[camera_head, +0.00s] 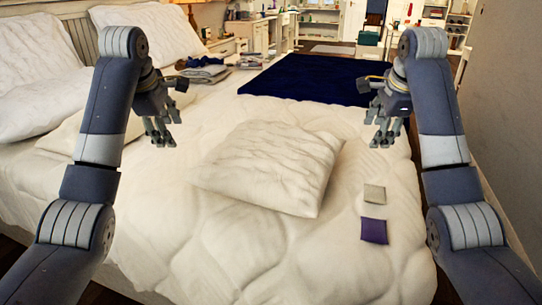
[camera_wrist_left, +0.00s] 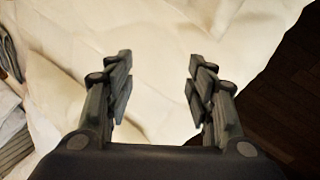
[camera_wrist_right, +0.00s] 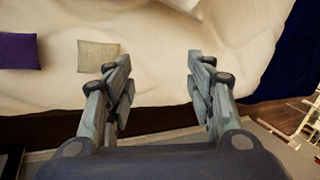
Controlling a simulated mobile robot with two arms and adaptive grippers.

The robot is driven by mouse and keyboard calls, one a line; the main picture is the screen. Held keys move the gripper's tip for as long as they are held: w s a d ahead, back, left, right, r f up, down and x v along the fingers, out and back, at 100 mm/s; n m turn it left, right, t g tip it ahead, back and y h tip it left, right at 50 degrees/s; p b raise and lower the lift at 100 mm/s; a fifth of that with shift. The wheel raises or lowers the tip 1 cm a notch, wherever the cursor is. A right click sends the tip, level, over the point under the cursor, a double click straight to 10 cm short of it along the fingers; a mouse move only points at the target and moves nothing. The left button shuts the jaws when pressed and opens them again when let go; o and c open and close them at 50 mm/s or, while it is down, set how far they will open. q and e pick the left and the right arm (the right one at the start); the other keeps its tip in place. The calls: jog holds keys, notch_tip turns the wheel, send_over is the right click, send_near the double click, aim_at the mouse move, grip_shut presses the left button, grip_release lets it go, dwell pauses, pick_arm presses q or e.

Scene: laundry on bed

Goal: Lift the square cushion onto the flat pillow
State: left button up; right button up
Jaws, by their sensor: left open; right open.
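The square cushion (camera_head: 268,167), off-white and wrinkled, lies at an angle in the middle of the bed. A flat pale pillow (camera_head: 62,137) lies at the left of the bed, partly hidden behind my left arm. My left gripper (camera_head: 162,140) is open and empty above the bed, left of the cushion and apart from it. The left wrist view shows cream bedding between its fingers (camera_wrist_left: 158,88). My right gripper (camera_head: 383,140) is open and empty to the right of the cushion, near the bed's right edge. In the right wrist view its fingers (camera_wrist_right: 160,88) are apart with nothing between.
A grey cloth square (camera_head: 374,194) and a purple one (camera_head: 374,231) lie right of the cushion. A dark blue blanket (camera_head: 310,82) covers the bed's far end. Folded clothes (camera_head: 205,72) lie at the far left side. Large pillows (camera_head: 150,32) lean on the headboard.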

pick_arm(q)
jog(key=x, duration=1.4)
jog(key=shift+a, duration=0.1)
pick_arm(e)
jog(key=x, duration=1.4)
pick_arm(q)
jog(key=shift+w+d+f, duration=0.1)
jog(key=shift+d, duration=0.3)
pick_arm(e)
jog(key=shift+w+a+f, duration=0.1)
jog(key=shift+a+f, duration=0.05)
jog(key=shift+a, duration=0.3)
pick_arm(q)
jog(key=shift+d, duration=0.4)
pick_arm(e)
jog(key=shift+a, duration=0.35)
